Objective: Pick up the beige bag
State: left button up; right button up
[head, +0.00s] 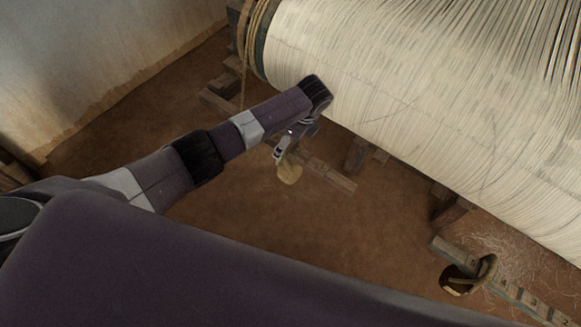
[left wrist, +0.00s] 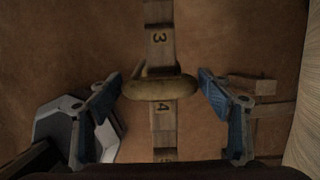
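The beige bag (head: 290,174) is a small rounded bundle below my left gripper (head: 285,151) in the head view. In the left wrist view the bag (left wrist: 160,88) shows as a narrow oval across a wooden plank marked with numbers. My left gripper (left wrist: 160,82) is open, with one blue-grey finger on each side of the bag. The fingertips are close to the bag's two ends, and no firm contact shows. I cannot tell whether the bag rests on the plank. My right gripper is not in view.
The loom's large roll of pale threads (head: 400,100) lies above and right of my left gripper. The numbered plank (head: 325,175) lies on the brown earth floor (head: 240,225). A dark brown object with a strap (head: 460,281) is at lower right. Open floor is left of the plank.

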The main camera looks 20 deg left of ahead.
pick_arm(q)
jog(key=c, duration=1.2)
jog(key=shift+w+r, duration=0.15)
jog(key=shift+c, duration=0.6)
jog(key=shift+r, duration=0.1)
jog(key=shift+r, duration=0.2)
jog(key=shift+a+v, duration=0.15)
jog(key=shift+v, duration=0.6)
jog(key=shift+a+v, duration=0.15)
jog(key=shift+v, duration=0.55)
jog(key=s+d, duration=1.1)
jog(key=s, duration=0.3)
jog(key=shift+d, duration=0.1)
